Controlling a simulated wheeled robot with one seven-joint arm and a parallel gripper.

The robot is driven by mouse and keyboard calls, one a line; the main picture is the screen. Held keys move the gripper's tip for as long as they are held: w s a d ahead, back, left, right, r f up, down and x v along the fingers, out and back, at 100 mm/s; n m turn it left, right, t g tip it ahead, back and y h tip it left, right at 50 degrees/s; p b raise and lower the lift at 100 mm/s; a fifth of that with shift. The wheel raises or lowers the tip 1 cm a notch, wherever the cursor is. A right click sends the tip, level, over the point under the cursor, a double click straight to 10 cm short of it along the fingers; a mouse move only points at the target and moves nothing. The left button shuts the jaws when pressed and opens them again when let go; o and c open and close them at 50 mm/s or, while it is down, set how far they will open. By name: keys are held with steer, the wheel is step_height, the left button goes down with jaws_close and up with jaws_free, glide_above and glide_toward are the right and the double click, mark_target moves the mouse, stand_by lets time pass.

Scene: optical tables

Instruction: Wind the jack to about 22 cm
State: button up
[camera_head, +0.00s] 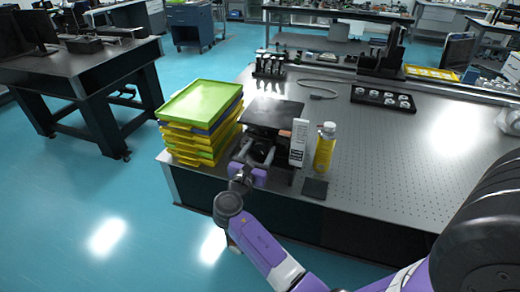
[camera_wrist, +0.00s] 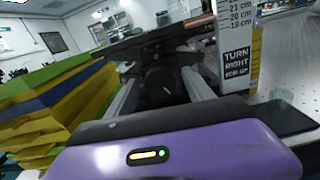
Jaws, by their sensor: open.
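The jack's black top plate (camera_head: 273,112) stands raised near the front edge of the table. A white scale card (camera_head: 299,142) stands at its right; in the wrist view the card (camera_wrist: 236,62) reads "TURN RIGHT FOR UP" below marks of 19, 20 and 21 cm. My gripper (camera_head: 257,152) is at the jack's front. In the wrist view its open fingers (camera_wrist: 160,78) stand either side of the dark knob (camera_wrist: 158,88), with gaps visible.
A stack of green, blue and yellow trays (camera_head: 203,118) stands close at the left. The perforated table top (camera_head: 400,150) is mostly clear farther right.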

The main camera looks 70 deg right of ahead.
steer(key=shift+d, duration=0.2)
steer(key=shift+c, duration=0.4)
jaws_close()
steer(key=shift+f, duration=0.1)
